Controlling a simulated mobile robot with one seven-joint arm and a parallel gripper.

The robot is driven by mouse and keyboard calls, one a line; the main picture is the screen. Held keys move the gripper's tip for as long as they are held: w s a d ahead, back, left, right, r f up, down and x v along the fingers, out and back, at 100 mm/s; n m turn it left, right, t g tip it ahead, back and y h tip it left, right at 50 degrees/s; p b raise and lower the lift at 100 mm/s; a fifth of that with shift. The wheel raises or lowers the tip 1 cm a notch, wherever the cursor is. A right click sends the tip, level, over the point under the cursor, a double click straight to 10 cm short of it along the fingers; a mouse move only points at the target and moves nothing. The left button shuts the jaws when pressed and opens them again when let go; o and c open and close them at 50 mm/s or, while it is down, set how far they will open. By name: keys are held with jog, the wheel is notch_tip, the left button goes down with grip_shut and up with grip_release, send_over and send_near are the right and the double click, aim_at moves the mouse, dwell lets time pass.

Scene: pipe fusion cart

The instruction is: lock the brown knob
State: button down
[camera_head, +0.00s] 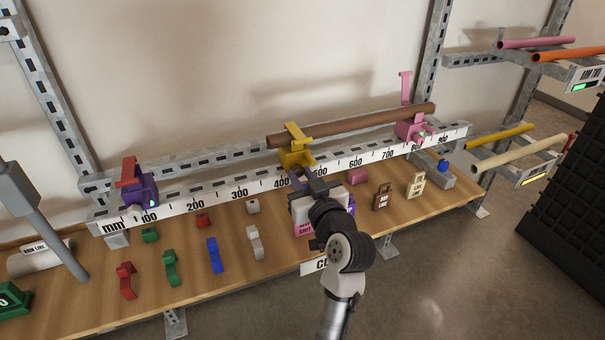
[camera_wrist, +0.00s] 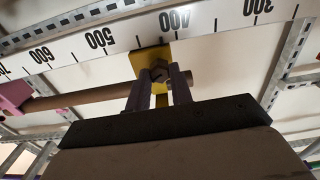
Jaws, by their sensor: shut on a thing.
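The brown knob (camera_wrist: 159,71) is a dark brown hexagonal piece on the front of the yellow clamp (camera_wrist: 139,60) in the wrist view. My gripper (camera_wrist: 161,86) has a fingertip on each side of it and is shut on it. In the head view my gripper (camera_head: 312,182) is at the front of the yellow clamp (camera_head: 295,157), below the ruler's 400 to 500 marks. The knob is hidden there behind my gripper. A brown pipe (camera_head: 350,125) runs from the yellow clamp to the pink clamp (camera_head: 411,131).
A purple clamp (camera_head: 142,190) with a red top stands at the ruler's left end. Several small coloured parts, such as a blue one (camera_head: 213,256), lie on the wooden shelf (camera_head: 190,280). A box is partly hidden behind my wrist. Pipe racks stand at the right.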

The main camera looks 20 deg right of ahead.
jog(key=m+p, duration=0.2)
jog(key=m, duration=0.3)
jog(key=shift+r+m+p, duration=0.1)
jog(key=shift+m+p, duration=0.2)
jog(key=shift+p, duration=0.1)
jog(key=m+p, duration=0.3)
jog(key=m, duration=0.2)
jog(key=m+p, duration=0.4)
jog(key=m, duration=0.2)
jog(key=shift+p, duration=0.4)
jog(key=m+p, duration=0.3)
jog(key=m, duration=0.1)
jog(key=shift+m, duration=0.7)
jog(key=c, duration=1.5)
grip_release()
